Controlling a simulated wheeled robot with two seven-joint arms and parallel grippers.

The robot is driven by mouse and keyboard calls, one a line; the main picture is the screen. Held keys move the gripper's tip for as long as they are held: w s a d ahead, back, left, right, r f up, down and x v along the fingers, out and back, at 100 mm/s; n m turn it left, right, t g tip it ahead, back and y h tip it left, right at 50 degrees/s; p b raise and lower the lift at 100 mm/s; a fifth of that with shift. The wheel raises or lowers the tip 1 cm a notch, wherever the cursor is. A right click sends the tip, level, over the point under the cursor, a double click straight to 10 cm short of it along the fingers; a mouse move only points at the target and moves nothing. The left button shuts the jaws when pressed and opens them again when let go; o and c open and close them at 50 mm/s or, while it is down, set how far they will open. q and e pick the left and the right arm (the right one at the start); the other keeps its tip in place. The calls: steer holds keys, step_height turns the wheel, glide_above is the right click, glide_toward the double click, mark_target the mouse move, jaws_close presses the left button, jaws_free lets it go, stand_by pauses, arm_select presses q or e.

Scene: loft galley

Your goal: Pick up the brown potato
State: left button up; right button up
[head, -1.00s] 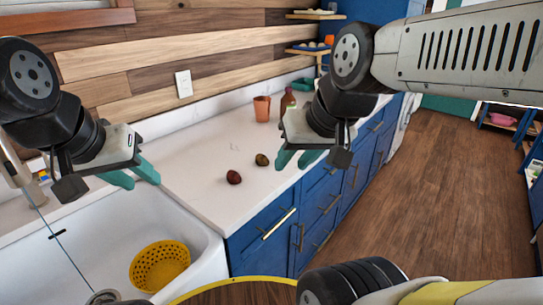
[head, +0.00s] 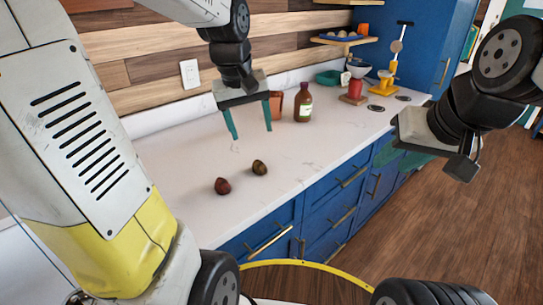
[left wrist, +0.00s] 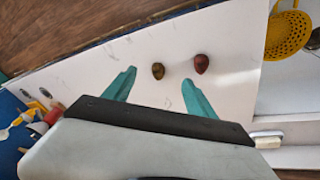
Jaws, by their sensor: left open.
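The brown potato (head: 259,167) lies on the white countertop near its front edge. It also shows in the left wrist view (left wrist: 158,70). A dark red, potato-like item (head: 222,186) lies close by, to its left; in the left wrist view it is to the right of the potato (left wrist: 201,63). My left gripper (head: 251,133) is open and empty, its teal fingers pointing down above the counter, behind the potato in the head view. In the left wrist view the potato appears between the fingertips (left wrist: 159,77), apart from them.
An orange cup (head: 277,106) and a brown bottle (head: 303,103) stand behind my left gripper. A red grinder (head: 355,90) and a yellow stand (head: 385,80) are further back. A yellow colander (left wrist: 288,33) shows in the left wrist view.

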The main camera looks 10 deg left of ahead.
mark_target(259, 162)
arm_select(q)
steer(key=w+f+n+g, duration=0.1)
steer(key=w+f, duration=0.3)
steer(key=w+f+n+g, duration=0.1)
steer(key=w+f+n, duration=0.1)
steer(key=w+f, duration=0.1)
steer(key=w+f+n+g+y, duration=0.1)
steer(key=w+f, duration=0.3)
steer(key=shift+w+a+f+n, duration=0.3)
steer(key=shift+w+a+n, duration=0.05)
steer(key=shift+n, duration=0.05)
steer(key=shift+w+f, duration=0.1)
steer(key=shift+f, duration=0.3)
steer(key=f, duration=0.7)
steer(key=shift+a+f, duration=0.2)
steer(key=c, duration=1.4)
jaws_close()
steer(key=shift+r, duration=0.15)
